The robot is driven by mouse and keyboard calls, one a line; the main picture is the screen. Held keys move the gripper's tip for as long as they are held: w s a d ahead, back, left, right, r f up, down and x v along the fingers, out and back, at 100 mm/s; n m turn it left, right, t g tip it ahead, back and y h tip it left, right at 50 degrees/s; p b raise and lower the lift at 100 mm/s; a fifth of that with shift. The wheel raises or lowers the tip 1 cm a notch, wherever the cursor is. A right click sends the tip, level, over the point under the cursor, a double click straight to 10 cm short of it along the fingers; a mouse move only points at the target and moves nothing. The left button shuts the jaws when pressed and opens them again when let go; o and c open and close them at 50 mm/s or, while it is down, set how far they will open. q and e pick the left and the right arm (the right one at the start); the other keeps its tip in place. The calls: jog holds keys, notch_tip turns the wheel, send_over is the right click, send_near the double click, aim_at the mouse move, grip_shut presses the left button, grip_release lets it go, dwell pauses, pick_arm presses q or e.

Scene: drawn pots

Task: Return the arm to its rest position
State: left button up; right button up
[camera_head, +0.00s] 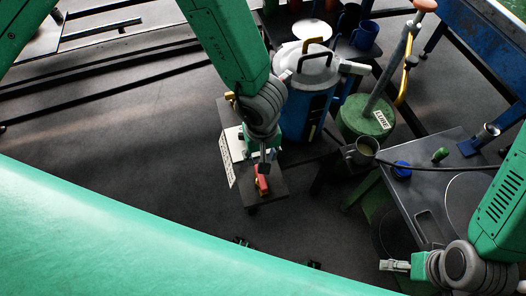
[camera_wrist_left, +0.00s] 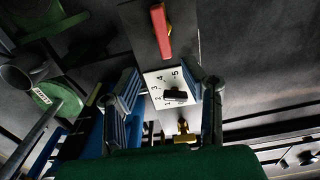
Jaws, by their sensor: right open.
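My left gripper (camera_head: 262,158) is over a small stand in the head view. The left wrist view shows its two fingers (camera_wrist_left: 168,100) spread apart, with a white numbered dial plate (camera_wrist_left: 160,78) and its black knob (camera_wrist_left: 175,95) visible between them. I cannot tell whether the fingers touch the plate. The plate is partly hidden by my arm in the head view. A red handle (camera_head: 262,180) is just below the gripper in the head view and also shows in the left wrist view (camera_wrist_left: 161,32). My right gripper (camera_head: 393,265) is open and empty at the lower right.
A blue canister (camera_head: 305,105) with a grey lid stands right beside my left arm. A green LUBE can (camera_head: 362,118) stands further right. The floor (camera_head: 130,130) left of the stand is clear.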

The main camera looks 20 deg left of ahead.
pick_arm(q)
jog(key=s+a+f+m+t+y+b, duration=0.1)
jog(key=s+a+f+m+b, duration=0.1)
jog(key=s+a+f, duration=0.4)
jog(key=s+a+f+m+y+b, duration=0.1)
jog(key=a+f+m+b, duration=0.15)
jog(key=a, duration=0.55)
jog(key=s+a+f+m+h+b, duration=0.2)
jog(key=s+a+b, duration=0.1)
jog(key=s, duration=0.6)
jog(key=shift+a+f+m, duration=0.25)
jog(key=shift+f+m, duration=0.1)
jog(key=shift+f, duration=0.05)
jog(key=shift+s, duration=0.1)
